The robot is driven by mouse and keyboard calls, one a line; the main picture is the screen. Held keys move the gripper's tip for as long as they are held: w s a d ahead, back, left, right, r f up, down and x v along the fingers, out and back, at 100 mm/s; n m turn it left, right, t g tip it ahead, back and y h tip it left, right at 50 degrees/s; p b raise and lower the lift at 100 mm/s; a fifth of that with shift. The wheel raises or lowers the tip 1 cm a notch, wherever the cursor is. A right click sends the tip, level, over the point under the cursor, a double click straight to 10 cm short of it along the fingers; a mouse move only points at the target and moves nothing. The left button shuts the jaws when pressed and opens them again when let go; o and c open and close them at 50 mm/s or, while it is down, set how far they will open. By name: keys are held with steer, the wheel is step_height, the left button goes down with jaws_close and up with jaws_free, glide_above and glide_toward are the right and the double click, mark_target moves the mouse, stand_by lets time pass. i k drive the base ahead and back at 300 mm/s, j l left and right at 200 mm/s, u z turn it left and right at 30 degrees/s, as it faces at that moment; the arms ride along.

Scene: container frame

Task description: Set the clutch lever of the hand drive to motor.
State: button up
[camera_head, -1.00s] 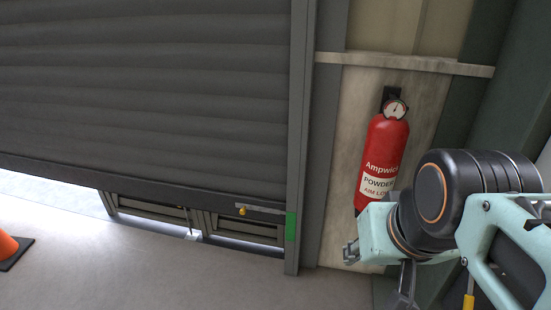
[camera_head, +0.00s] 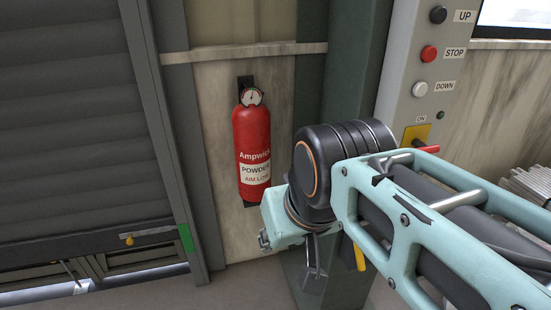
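No part in view is labelled as the clutch lever or the hand drive. A red handle (camera_head: 426,149) shows beside a yellow plate (camera_head: 416,134) on the grey control panel at the right; my arm partly covers this area, and I cannot tell whether it is the clutch lever. My gripper (camera_head: 312,275) is partly in view at the lower middle, in front of the green post and below the fire extinguisher. It points down and away, and its fingers are too hidden to tell open from shut. It appears clear of the panel.
The control panel (camera_head: 413,75) has UP, STOP and DOWN buttons and an ON lamp. A red fire extinguisher (camera_head: 252,150) hangs on the wall left of my arm. A window is at upper right.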

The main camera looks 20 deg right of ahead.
mark_target(359, 257)
steer(key=k+l+z, duration=0.1)
steer(key=z, duration=0.95)
steer(key=j+z, duration=0.15)
steer(key=l+u, duration=0.55)
steer(key=l, duration=0.25)
steer(key=z, duration=0.2)
steer(key=k+j, duration=0.1)
steer(key=j, duration=0.25)
steer(key=i+l+u, duration=0.15)
steer(key=i+j, duration=0.05)
